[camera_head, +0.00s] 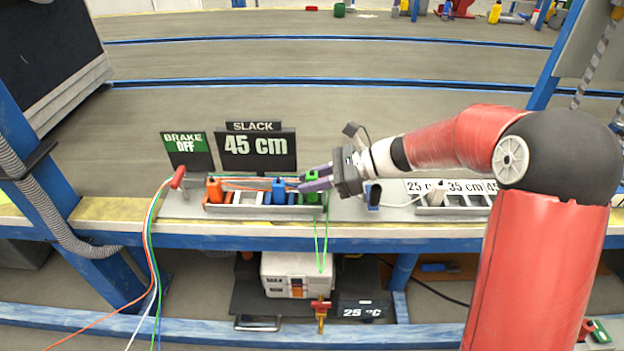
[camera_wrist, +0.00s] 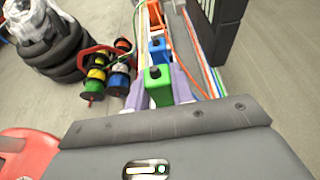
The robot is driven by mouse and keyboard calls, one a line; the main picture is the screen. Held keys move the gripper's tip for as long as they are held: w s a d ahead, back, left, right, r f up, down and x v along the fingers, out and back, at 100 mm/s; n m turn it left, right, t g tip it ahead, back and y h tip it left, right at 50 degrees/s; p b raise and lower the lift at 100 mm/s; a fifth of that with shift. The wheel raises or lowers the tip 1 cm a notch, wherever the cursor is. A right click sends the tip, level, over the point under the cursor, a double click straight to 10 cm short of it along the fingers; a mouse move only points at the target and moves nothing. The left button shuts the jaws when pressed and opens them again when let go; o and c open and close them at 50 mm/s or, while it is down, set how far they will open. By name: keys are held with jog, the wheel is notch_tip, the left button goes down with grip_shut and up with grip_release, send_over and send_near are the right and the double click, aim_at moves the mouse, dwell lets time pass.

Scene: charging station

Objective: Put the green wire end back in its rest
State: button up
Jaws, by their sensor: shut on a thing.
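The green wire end (camera_head: 313,189) is a green block with a black knob, at the right end of the grey rest rack (camera_head: 247,211) in the head view. My gripper (camera_head: 304,180) comes in from the right, and its lilac fingers are shut on the green block. In the wrist view the green wire end (camera_wrist: 158,88) stands between the fingers (camera_wrist: 160,95). Its green wire (camera_head: 320,245) hangs in a loop over the bench front. Whether the block's base is seated in a slot is hidden.
The blue wire end (camera_head: 279,190) and orange wire end (camera_head: 214,190) stand in the rack to the left. Behind are a "SLACK 45 cm" sign (camera_head: 257,150) and a "BRAKE OFF" sign (camera_head: 187,145). A second rack (camera_head: 440,208) with length labels lies to the right.

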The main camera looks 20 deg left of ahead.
jog(key=shift+r+p, duration=0.45)
jog(key=shift+r, duration=0.1)
jog(key=shift+p, duration=0.75)
dwell(1.3)
jog(key=shift+f+b, duration=0.75)
jog(key=shift+f, duration=0.8)
jog(key=o, duration=1)
jog(key=shift+f, duration=0.1)
jog(key=shift+o, duration=0.2)
jog(key=v, duration=0.7)
jog(key=shift+w+d, duration=0.2)
jog(key=shift+d, duration=0.1)
jog(key=shift+s+d, duration=0.1)
jog(key=shift+d, duration=0.2)
jog(key=shift+a, duration=0.2)
